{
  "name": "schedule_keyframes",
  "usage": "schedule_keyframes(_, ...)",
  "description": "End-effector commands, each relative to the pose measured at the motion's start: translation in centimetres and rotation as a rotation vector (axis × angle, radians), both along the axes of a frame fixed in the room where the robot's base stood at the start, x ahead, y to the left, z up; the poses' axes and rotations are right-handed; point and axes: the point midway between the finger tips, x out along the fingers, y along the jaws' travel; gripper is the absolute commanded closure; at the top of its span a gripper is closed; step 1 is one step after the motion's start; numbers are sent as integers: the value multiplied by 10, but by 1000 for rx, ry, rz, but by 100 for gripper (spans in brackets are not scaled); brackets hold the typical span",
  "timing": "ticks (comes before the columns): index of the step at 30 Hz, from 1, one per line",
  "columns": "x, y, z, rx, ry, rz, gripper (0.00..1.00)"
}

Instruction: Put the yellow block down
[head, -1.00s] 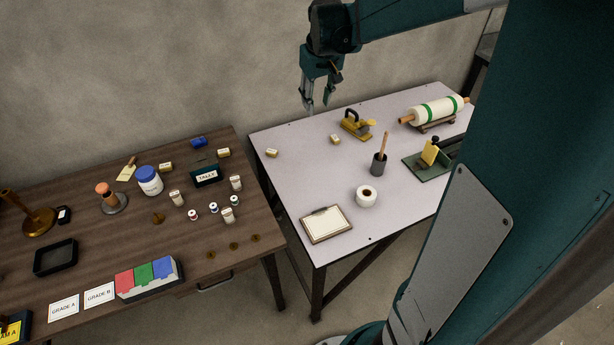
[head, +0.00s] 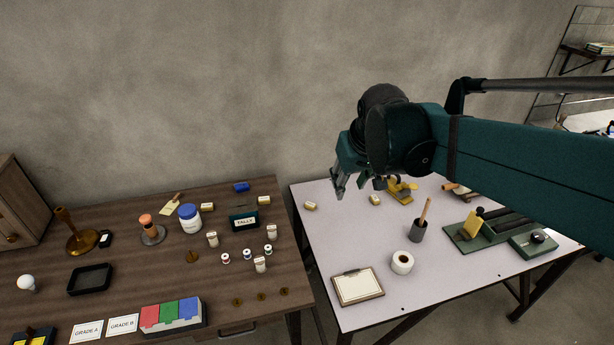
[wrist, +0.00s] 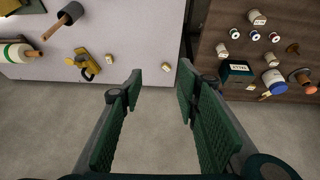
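No block is held. My gripper (head: 340,187) is open and empty; the wrist view shows bare floor between its spread fingers (wrist: 158,105). In the head view it hangs by the back left of the pale table (head: 330,250). Two small yellow-and-white blocks lie on that table, a left one (head: 311,206) and a right one (head: 375,200), apart from the fingers. Both show in the wrist view (wrist: 165,67) (wrist: 138,67). I cannot tell which is the task's yellow block.
The brown table (head: 130,260) is crowded with small items, including similar blocks (head: 264,200) at the back. A gap separates the tables.

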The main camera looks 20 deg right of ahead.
Motion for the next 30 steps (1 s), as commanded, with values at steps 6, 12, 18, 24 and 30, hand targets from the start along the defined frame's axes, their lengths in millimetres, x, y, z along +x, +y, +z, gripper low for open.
schedule_keyframes(6, -36, 19, -1, 6, -44, 4, 68)
schedule_keyframes(12, -67, 34, -5, 15, -86, 8, 68)
schedule_keyframes(18, -96, 47, -13, 25, -126, 11, 68)
schedule_keyframes(24, -123, 59, -23, 37, -163, 14, 68)
schedule_keyframes(30, -138, 65, -30, 46, -188, 16, 68)
